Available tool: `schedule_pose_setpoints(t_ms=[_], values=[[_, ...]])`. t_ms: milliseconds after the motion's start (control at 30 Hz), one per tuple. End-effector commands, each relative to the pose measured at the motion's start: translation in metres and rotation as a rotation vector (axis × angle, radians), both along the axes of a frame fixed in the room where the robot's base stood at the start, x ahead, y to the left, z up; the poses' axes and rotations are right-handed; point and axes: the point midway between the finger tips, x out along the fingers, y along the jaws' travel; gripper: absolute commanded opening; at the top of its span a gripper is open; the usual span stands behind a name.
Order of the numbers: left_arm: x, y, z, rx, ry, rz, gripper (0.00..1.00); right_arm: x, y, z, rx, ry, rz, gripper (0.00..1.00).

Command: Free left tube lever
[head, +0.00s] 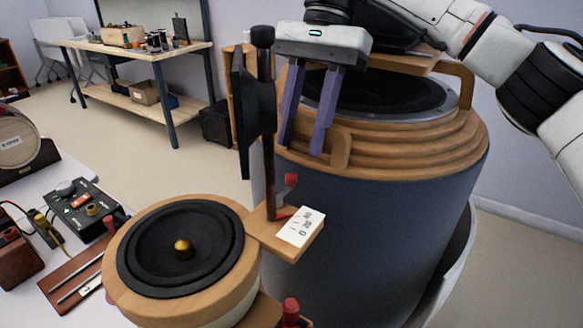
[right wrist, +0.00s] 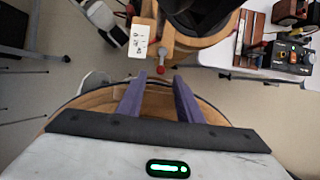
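A wooden-rimmed speaker (head: 180,248) with a black cone and gold centre is at the lower middle of the head view. A wooden bracket with a marked white card (head: 301,228) is at its right side. A dark upright post with a black knob (head: 262,37) rises there. A short lever with a red ball (head: 291,179) is beside the post; a red ball (right wrist: 160,70) also shows in the right wrist view, just beyond the fingertips. I cannot tell which part is the left tube lever. My right gripper (head: 302,148) is open and empty, above the card. My left gripper is out of view.
A large blue drum with a stepped wooden top (head: 410,145) stands right behind my right gripper. Another red knob (head: 291,306) is at the bottom. A white table with a black control box (head: 84,207) is at the left. A workbench (head: 150,52) stands farther back.

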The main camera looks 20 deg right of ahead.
Motion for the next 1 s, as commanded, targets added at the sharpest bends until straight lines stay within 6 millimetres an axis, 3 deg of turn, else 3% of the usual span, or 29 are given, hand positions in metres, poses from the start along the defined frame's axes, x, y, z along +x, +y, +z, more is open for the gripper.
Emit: schedule_pose_setpoints(t_ms=[100, 300, 700, 900, 1000], values=[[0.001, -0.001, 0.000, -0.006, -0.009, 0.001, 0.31, -0.006, 0.006, -0.022, 0.000, 0.001, 0.001, 0.33], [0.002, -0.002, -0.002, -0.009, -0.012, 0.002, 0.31, -0.012, 0.015, -0.045, 0.001, 0.000, 0.000, 0.33], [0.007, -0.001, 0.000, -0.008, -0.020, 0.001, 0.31, -0.014, 0.018, -0.053, 0.002, 0.001, -0.001, 0.33], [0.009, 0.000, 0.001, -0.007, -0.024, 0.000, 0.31, -0.014, 0.018, -0.053, 0.002, 0.001, 0.000, 0.01], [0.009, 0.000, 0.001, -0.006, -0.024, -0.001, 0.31, -0.014, 0.018, -0.053, 0.002, 0.001, 0.000, 0.00]])
